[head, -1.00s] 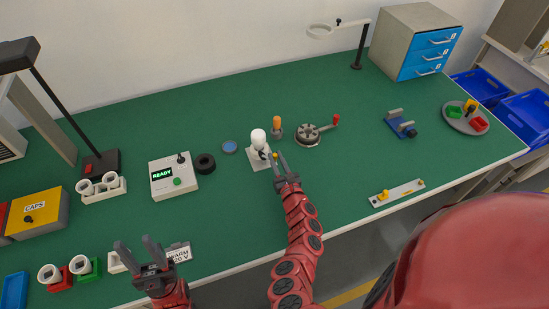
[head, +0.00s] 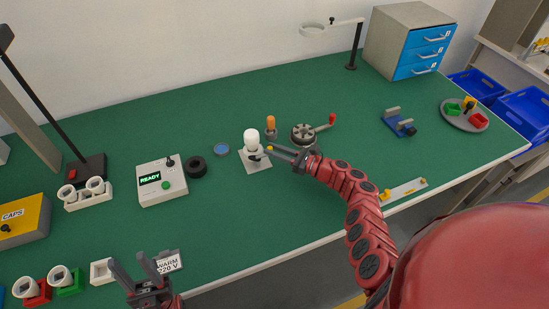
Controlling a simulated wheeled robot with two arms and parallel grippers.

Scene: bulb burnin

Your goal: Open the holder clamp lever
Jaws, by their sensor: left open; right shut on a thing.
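The bulb holder (head: 259,165) is a pale square base with a white bulb (head: 251,139) standing upright in it. A dark clamp lever with a yellow tip (head: 270,149) sits on its right side. My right gripper (head: 277,153) reaches in from the right and is shut on the clamp lever, its fingers hiding most of it. How far the lever is turned cannot be told. My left gripper (head: 142,267) is open and empty at the front edge, by the WARM 220 V label (head: 169,262).
An orange-topped peg (head: 271,124) and a round dark fixture with a red-knobbed crank (head: 303,133) stand just behind my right gripper. A READY box (head: 162,181), black ring (head: 196,167) and blue disc (head: 221,150) lie left of the holder.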

